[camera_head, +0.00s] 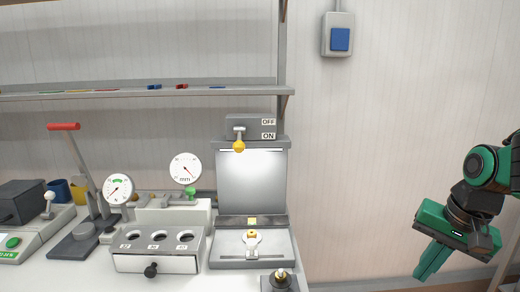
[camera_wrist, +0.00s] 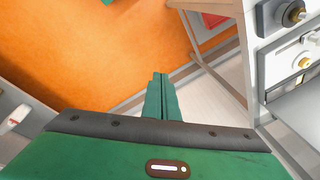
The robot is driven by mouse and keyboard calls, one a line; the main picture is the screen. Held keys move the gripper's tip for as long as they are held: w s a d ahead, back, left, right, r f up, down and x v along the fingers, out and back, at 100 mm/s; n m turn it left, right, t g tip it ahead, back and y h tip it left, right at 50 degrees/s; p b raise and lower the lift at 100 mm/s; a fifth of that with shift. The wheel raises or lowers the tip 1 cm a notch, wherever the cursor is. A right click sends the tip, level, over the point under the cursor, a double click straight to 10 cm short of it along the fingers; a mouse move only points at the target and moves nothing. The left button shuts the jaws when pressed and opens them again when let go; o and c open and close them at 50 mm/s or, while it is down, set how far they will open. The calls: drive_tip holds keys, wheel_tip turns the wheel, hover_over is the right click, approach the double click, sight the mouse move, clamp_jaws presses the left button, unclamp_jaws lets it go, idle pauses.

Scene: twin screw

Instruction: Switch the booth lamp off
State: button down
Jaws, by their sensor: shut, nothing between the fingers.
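The booth lamp's switch box (camera_head: 250,127) is grey and sits on top of the booth, with an OFF label (camera_head: 268,122) above an ON label (camera_head: 268,136). Its lever has a yellow ball knob (camera_head: 239,146), which hangs down at the ON side. The booth's back panel (camera_head: 252,180) below looks brightly lit. My gripper (camera_head: 424,277) is at the far right in the head view, away from the switch and pointing down. In the wrist view my gripper's fingers (camera_wrist: 161,82) are together with nothing between them. The switch does not show in the wrist view.
A shelf (camera_head: 140,91) with small coloured items runs left of the switch. Dial gauges (camera_head: 185,168), a drawer box with holes (camera_head: 155,264) and a red-handled lever (camera_head: 63,127) crowd the bench. A blue wall button (camera_head: 340,40) is upper right. The wall area between booth and arm is clear.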

sight(239, 139)
drive_tip(key=w+a+r+m+t+y, duration=0.15)
drive_tip(key=w+a+r, duration=0.3)
drive_tip(key=w, duration=0.55)
drive_tip(key=w+a+r+m+t+y, duration=0.1)
drive_tip(key=w+a+r+y, duration=0.3)
drive_tip(key=a+r, duration=0.5)
drive_tip(key=w+a+r+m+t+y, duration=0.1)
drive_tip(key=w+a+r+m+y, duration=0.2)
drive_tip(key=w+a+r, duration=0.4)
wheel_tip(239, 139, up, 2)
drive_tip(key=shift+a+r+m+y, duration=0.1)
drive_tip(key=shift+a+m+y, duration=0.3)
drive_tip(key=shift+a, duration=0.55)
drive_tip(key=shift+w, duration=0.1)
drive_tip(key=w+a+f, duration=0.3)
drive_tip(key=a, duration=0.7)
drive_tip(key=shift+a, duration=0.35)
drive_tip(key=shift+f, duration=0.1)
